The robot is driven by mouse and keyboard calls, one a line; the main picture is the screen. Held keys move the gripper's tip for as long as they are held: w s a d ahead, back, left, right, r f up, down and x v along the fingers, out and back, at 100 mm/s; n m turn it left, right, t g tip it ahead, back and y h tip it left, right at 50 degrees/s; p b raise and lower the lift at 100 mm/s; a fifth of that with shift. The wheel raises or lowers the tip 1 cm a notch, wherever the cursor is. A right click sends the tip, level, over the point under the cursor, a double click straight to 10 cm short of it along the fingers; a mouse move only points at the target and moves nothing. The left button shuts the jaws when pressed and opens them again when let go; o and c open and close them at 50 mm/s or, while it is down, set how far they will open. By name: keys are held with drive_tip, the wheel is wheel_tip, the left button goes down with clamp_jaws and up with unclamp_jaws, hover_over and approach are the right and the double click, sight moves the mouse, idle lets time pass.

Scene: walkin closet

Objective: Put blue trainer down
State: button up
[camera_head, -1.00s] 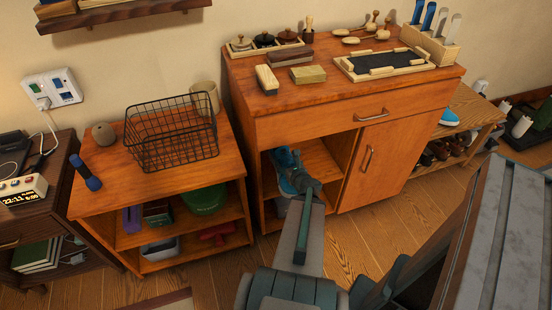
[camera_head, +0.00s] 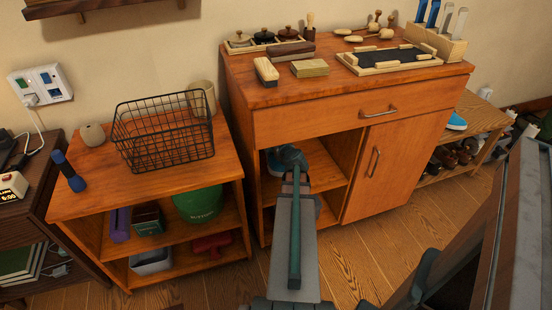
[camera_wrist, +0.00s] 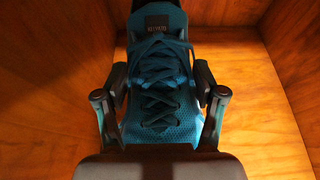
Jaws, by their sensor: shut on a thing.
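The blue trainer (camera_wrist: 160,75) fills the middle of the wrist view, laces up, with a dark label on its tongue. My gripper (camera_wrist: 160,95) is shut on it, one finger along each side. In the head view my gripper (camera_head: 293,160) reaches into the open upper compartment of the orange wooden cabinet (camera_head: 325,125). Only a small blue part of the trainer (camera_head: 274,162) shows there. My arm hides the rest. The wrist view shows wooden walls on both sides and a wooden board beneath. I cannot tell whether the sole touches it.
Another blue shoe (camera_head: 456,122) sits on the wooden bench (camera_head: 484,112) at the right. The cabinet's closed door (camera_head: 385,168) stands right of the open compartment. A low shelf unit (camera_head: 85,200) with a wire basket (camera_head: 165,135) stands at the left.

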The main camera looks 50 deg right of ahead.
wheel_tip(320, 180, down, 2)
drive_tip(key=shift+w+b, duration=0.1)
drive_tip(key=shift+b, duration=0.5)
wheel_tip(320, 180, down, 5)
drive_tip(key=b, duration=0.2)
drive_tip(key=shift+r+b, duration=0.2)
drive_tip(key=shift+b, duration=0.2)
drive_tip(key=shift+w+d+f, duration=0.1)
drive_tip(key=shift+d+f, duration=0.05)
drive_tip(key=shift+f, duration=0.15)
drive_tip(key=shift+r, duration=0.1)
drive_tip(key=o, duration=1.4)
